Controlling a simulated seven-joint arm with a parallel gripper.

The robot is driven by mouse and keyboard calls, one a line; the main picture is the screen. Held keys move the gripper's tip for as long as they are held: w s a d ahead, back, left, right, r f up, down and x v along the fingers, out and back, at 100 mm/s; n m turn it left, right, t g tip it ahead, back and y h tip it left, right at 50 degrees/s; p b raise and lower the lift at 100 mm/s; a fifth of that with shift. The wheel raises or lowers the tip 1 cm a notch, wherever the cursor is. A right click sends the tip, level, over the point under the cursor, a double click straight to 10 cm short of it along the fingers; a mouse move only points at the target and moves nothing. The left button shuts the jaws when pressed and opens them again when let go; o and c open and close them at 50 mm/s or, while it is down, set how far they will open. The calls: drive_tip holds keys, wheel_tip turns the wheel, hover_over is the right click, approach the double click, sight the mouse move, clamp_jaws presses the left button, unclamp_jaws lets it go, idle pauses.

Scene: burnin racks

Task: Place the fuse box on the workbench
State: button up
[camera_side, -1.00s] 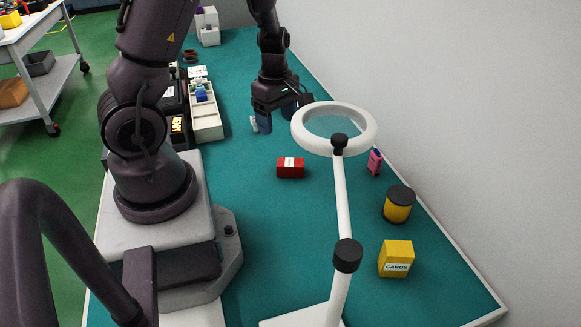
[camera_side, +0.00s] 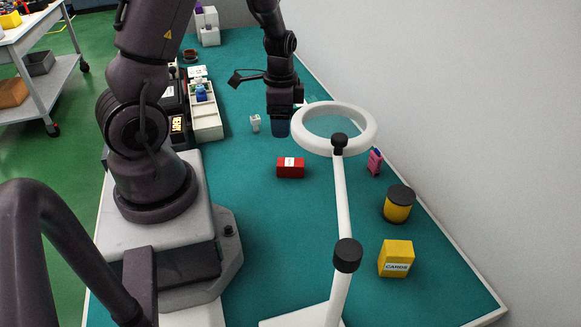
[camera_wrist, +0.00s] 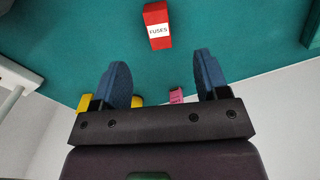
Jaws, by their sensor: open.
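The fuse box (camera_side: 290,168) is a small red box with a white label, resting on the teal top of the workbench (camera_side: 245,235). In the wrist view the fuse box (camera_wrist: 157,14) shows the word FUSES, beyond my fingertips. My gripper (camera_side: 282,128) is above the bench, farther back than the fuse box and apart from it. In the wrist view the two blue fingers of my gripper (camera_wrist: 161,70) are spread wide with nothing held between them.
A magnifier ring (camera_side: 368,128) on a white stand rises right of the fuse box. A pink item (camera_side: 375,161), a yellow black-topped can (camera_side: 398,205) and a yellow cards box (camera_side: 395,258) stand further right. A small white item (camera_side: 255,123) stands left of my gripper.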

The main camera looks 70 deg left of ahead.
sight(285, 162)
wheel_tip(285, 162, down, 7)
drive_tip(key=shift+f, duration=0.2)
drive_tip(key=shift+w+d+f, duration=0.1)
drive_tip(key=shift+d+f, duration=0.1)
drive_tip(key=shift+f, duration=1.15)
drive_tip(key=shift+w+d+f, duration=0.1)
drive_tip(key=shift+d+f, duration=0.05)
drive_tip(key=shift+f, duration=1.15)
drive_tip(key=shift+c, duration=0.5)
drive_tip(key=c, duration=1)
drive_tip(key=shift+r, duration=0.1)
